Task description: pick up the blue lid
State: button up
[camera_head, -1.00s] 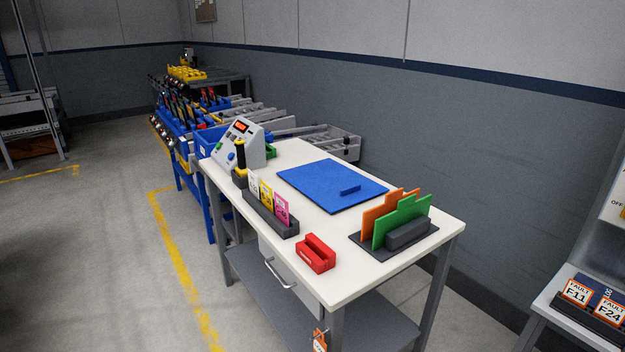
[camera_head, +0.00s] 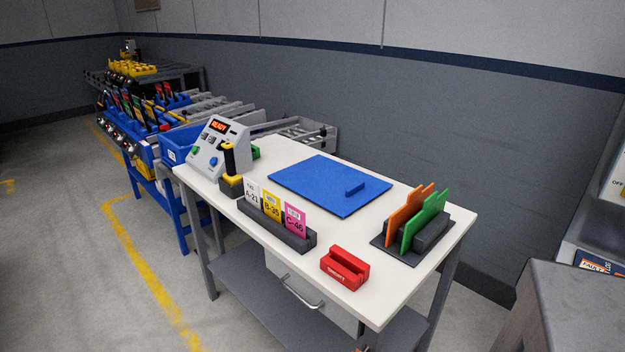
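The blue lid (camera_head: 318,184) is a flat square plate with a small raised bar handle (camera_head: 355,189) near its right side. It lies flat on the white tabletop (camera_head: 300,246), toward the back middle. Nothing rests on it and nothing in this view covers it. My gripper is not in view, so its state is not shown.
A grey control box (camera_head: 216,146) stands left of the lid. A dark card holder (camera_head: 275,223) and a red block (camera_head: 345,267) sit in front. A rack with orange and green plates (camera_head: 420,218) stands right. A grey surface (camera_head: 575,310) fills the lower right corner.

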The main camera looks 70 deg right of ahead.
aim_at(341, 189)
jog(key=z, duration=0.15)
jog(key=i, duration=0.95)
jog(key=z, duration=0.2)
